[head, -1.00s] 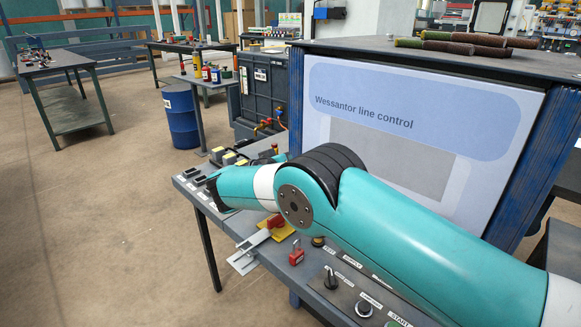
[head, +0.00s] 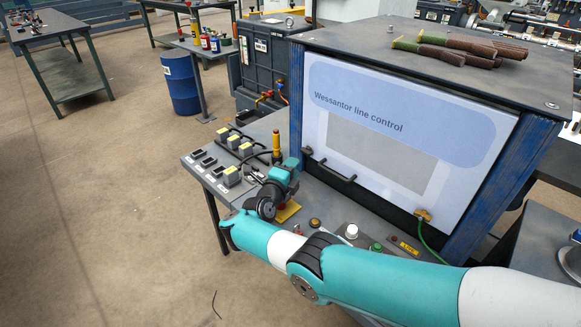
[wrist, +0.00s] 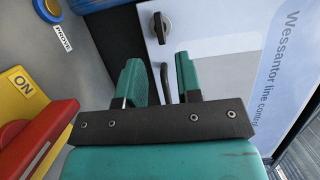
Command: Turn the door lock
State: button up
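The door lock (wrist: 161,27) is a small black knob on the pale cabinet door, beyond my fingertips in the wrist view. In the head view, a small dark piece that looks like the lock (head: 307,151) sits near the door's left edge. The door (head: 385,110) carries the words "Wessantor line control". A black door handle (wrist: 165,82) shows between my fingers. My gripper (wrist: 157,70) is open, its two teal fingers apart with nothing held. In the head view my gripper (head: 290,166) is in front of the door's lower left corner.
A red switch lever (wrist: 38,138) on a yellow ON plate (wrist: 22,88) is beside my gripper. The desk (head: 235,150) carries yellow-topped plugs (head: 232,175), a yellow post (head: 276,142) and push buttons (head: 352,231). Dark rods (head: 460,48) lie on the cabinet top.

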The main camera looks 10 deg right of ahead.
aim_at(304, 153)
jog(key=b+x, duration=0.4)
jog(key=x, duration=0.3)
jog(key=shift+w+d+b, duration=0.1)
jog(key=shift+w+b, duration=0.05)
jog(key=shift+b, duration=0.2)
grip_shut()
